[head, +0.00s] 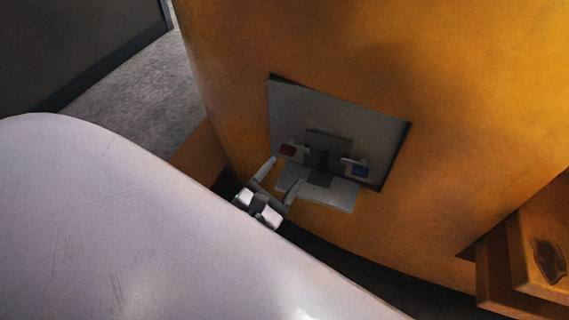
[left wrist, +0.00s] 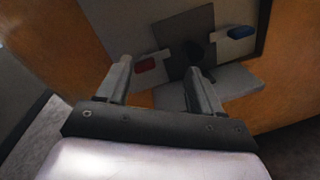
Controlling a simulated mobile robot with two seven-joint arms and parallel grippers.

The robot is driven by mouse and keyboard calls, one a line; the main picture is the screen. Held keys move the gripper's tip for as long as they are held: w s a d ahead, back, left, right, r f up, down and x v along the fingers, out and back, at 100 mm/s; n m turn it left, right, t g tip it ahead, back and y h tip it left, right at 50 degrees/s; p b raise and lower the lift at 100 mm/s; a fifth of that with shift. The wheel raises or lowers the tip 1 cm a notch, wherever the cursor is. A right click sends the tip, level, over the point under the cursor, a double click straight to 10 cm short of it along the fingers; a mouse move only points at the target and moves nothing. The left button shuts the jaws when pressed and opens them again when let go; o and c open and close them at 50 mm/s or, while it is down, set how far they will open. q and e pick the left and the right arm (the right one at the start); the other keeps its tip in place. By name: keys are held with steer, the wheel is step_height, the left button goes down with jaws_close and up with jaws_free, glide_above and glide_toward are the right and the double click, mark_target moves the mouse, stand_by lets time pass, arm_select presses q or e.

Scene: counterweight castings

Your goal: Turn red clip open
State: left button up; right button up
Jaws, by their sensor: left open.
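The red clip (head: 288,149) sits on the left side of a grey panel (head: 310,105) set in the orange casting. It also shows in the left wrist view (left wrist: 146,65), just beyond and between my fingertips. A blue clip (head: 360,170) sits on the right side of the same panel, and it shows at the upper right in the left wrist view (left wrist: 241,32). My left gripper (head: 283,172) is open and empty, just below and in front of the red clip. In the left wrist view no finger visibly touches the clip. My right gripper is not in view.
A dark plate with a dark knob (left wrist: 190,50) stands between the clips. A grey ledge (head: 335,195) juts out below them, close to my fingers. The curved orange casting (head: 460,110) surrounds the panel. An orange stepped block (head: 500,265) is at lower right.

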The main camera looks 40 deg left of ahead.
mark_target(286, 153)
arm_select(q)
steer(key=shift+w+a+f+n+g+y+b, duration=0.1)
steer(key=shift+w+a+f+n+y, duration=0.45)
steer(key=shift+w+n, duration=0.75)
steer(key=shift+w+a+f+n+g+y+b, duration=0.1)
steer(key=shift+w+a+f+n+y, duration=0.15)
steer(key=shift+w+a+n, duration=0.75)
steer(key=shift+w+a+f+n+g+y+b, duration=0.1)
steer(key=shift+w+a+f+n+y, duration=0.3)
steer(key=shift+w+n, duration=1.1)
steer(key=shift+a+r, duration=0.1)
steer(key=c, duration=1.1)
